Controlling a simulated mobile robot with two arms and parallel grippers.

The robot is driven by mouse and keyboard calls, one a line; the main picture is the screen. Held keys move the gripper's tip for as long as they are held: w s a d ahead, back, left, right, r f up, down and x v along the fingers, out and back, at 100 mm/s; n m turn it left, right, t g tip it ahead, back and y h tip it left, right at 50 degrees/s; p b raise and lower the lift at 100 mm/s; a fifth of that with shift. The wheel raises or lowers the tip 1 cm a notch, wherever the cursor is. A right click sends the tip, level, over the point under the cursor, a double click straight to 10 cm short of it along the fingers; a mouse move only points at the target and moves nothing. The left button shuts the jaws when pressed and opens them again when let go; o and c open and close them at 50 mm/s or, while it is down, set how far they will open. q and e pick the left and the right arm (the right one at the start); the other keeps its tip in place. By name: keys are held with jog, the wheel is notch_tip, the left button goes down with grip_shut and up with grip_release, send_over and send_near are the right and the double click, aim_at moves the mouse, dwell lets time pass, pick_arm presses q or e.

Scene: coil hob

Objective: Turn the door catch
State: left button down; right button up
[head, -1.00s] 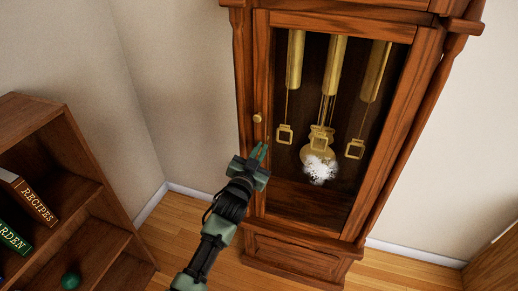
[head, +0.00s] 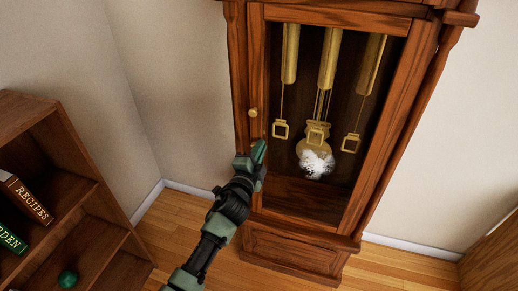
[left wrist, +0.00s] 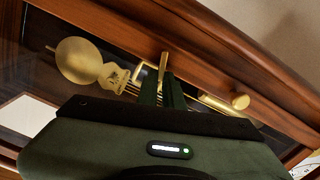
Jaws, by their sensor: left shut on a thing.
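My left gripper (head: 259,150) reaches up to the left edge of the clock case's glazed door, just below a round brass knob (head: 253,112). Its fingers are shut. In the left wrist view, the gripper (left wrist: 163,82) has its fingertips on a slim brass piece at the door frame, which looks like the door catch (left wrist: 163,60). In the head view the gripper hides the catch. The knob (left wrist: 240,101) also shows in the left wrist view, to the right of the fingers. The door (head: 390,125) looks closed. My right gripper is out of view.
Behind the glass hang brass weights (head: 329,62) and a pendulum, with a white fluffy thing (head: 316,164) at the bob. A wooden bookshelf (head: 85,240) with books and a green ball (head: 68,279) stands at the left. Bare floor (head: 185,225) lies between shelf and clock.

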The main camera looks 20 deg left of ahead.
pick_arm(q)
jog(key=shift+f+m, duration=0.2)
jog(key=shift+m, duration=0.65)
jog(key=shift+f+m, duration=0.15)
jog(key=shift+m, duration=1)
jog(key=c, duration=1.6)
grip_release()
jog(key=shift+o, duration=0.2)
jog(key=s, duration=0.7)
jog(key=shift+s, duration=0.4)
jog(key=shift+a, duration=0.1)
